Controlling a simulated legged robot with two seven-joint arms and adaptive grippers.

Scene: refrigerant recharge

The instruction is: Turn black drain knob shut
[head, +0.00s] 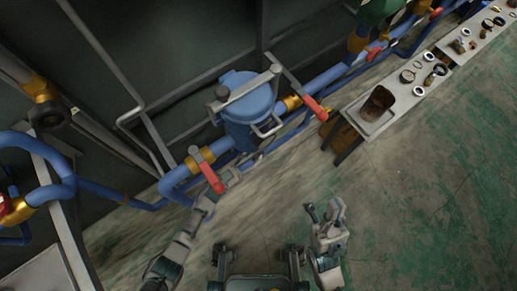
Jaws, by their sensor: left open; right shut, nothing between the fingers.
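A blue filter vessel (248,103) with a lid and a metal handle stands in the blue pipe run. I cannot make out a black drain knob with certainty; the area low under the vessel is small, dark and partly covered by my gripper. My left gripper (230,176) is open, reached up to the pipework just below the vessel, beside a red valve lever (207,171). I cannot tell whether it touches anything. My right gripper (326,209) is shut and empty, low over the floor at the bottom middle, well away from the vessel.
Another red lever (315,108) is right of the vessel. A dark round handwheel (48,116) is at the left. A bench (424,68) with several small parts and a container (376,104) stands at upper right. The green floor (440,200) at right is clear.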

